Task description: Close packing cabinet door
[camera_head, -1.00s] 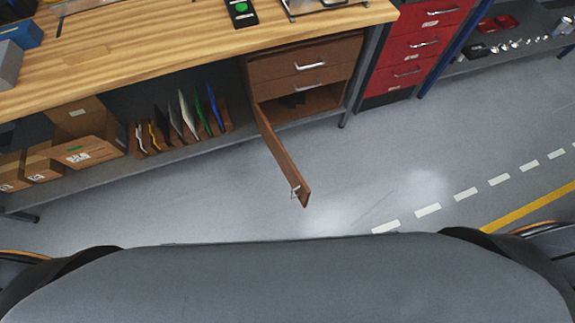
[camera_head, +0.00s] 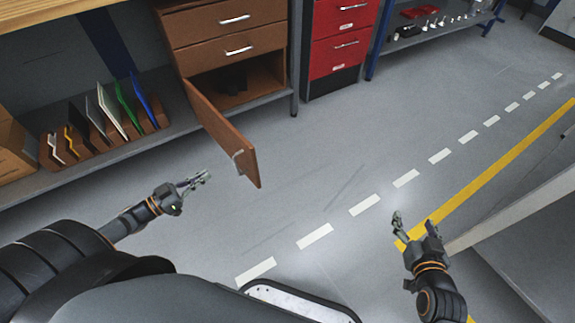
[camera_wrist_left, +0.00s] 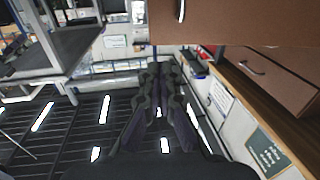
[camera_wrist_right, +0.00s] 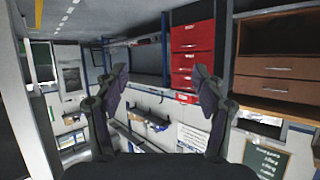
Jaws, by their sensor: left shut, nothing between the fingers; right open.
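The packing cabinet (camera_head: 225,60) is brown wood with two shut drawers above an open compartment. Its door (camera_head: 222,130) stands wide open, swung out toward me, with a metal handle (camera_head: 238,161) near its free edge. Something dark lies inside the compartment. My left gripper (camera_head: 200,180) is shut and empty, left of the door's free end and apart from it. In the left wrist view the door (camera_wrist_left: 230,22) spans the top right, with its handle above the fingers (camera_wrist_left: 160,72). My right gripper (camera_head: 412,222) is open and empty, well right of the door over the floor.
A rack of coloured folders (camera_head: 105,120) stands on the shelf left of the cabinet. A red drawer unit (camera_head: 340,35) stands to its right. A grey panel or table edge (camera_head: 515,210) is near my right arm. The floor around the door is clear.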

